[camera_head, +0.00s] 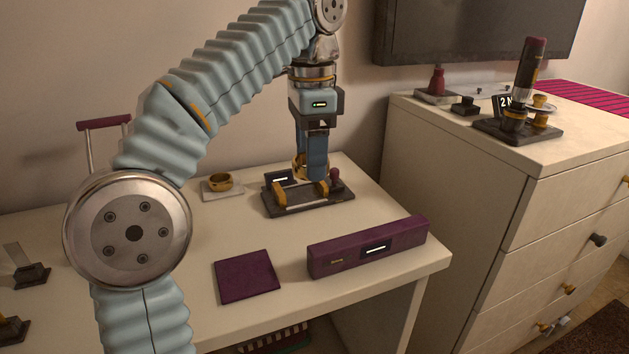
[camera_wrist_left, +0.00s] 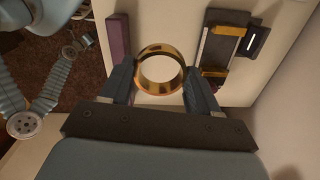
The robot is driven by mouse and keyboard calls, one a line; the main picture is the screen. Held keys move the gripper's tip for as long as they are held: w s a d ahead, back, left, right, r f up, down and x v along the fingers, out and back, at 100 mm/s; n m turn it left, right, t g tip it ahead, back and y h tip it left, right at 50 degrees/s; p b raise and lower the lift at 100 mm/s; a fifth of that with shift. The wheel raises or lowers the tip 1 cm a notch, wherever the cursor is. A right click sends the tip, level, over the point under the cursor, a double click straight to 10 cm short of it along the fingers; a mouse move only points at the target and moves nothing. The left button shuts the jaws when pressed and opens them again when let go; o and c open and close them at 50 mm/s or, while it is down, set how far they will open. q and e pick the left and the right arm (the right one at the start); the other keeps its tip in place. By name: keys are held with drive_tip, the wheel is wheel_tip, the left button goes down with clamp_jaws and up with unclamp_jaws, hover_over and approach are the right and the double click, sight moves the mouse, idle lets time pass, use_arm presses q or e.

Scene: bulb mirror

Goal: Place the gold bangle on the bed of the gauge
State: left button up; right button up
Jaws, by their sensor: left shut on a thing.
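My left gripper (camera_head: 312,176) points down at the gauge and is shut on the gold bangle (camera_head: 297,168). In the left wrist view the bangle (camera_wrist_left: 160,88) sits between the two fingers (camera_wrist_left: 160,72) as an open ring. The gauge (camera_head: 344,195) is a dark base with gold-coloured jaws, a pale rail, a small display and a purple knob. The bangle appears just above it in the head view; the fingers hide part of both. In the wrist view the gauge (camera_wrist_left: 222,72) lies to the right of the bangle. My right gripper is not in view.
A second gold ring (camera_head: 221,180) sits on a pale tile (camera_head: 212,194) left of the gauge. A purple pad (camera_head: 247,277) and a long purple bar with a display (camera_head: 367,247) lie in front. A white dresser (camera_head: 480,150) stands right, holding other instruments.

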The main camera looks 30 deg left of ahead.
use_arm(q)
drive_tip(key=w+a+f, duration=0.4)
drive_tip(key=w+a, duration=0.1)
drive_tip(key=w, duration=0.2)
hover_over(301, 195)
drive_tip(key=s, duration=0.1)
drive_tip(key=f, duration=0.4)
drive_tip(key=shift+d, duration=0.35)
drive_tip(key=shift+w+a+f, duration=0.3)
drive_tip(key=shift+w+f, duration=0.05)
drive_tip(key=shift+f, duration=0.15)
drive_tip(key=shift+w+a+f, duration=0.1)
drive_tip(key=shift+w+f, duration=0.1)
drive_tip(key=shift+f, duration=1.6)
drive_tip(key=shift+f, duration=0.2)
drive_tip(key=o, duration=1.1)
drive_tip(key=shift+o, duration=0.2)
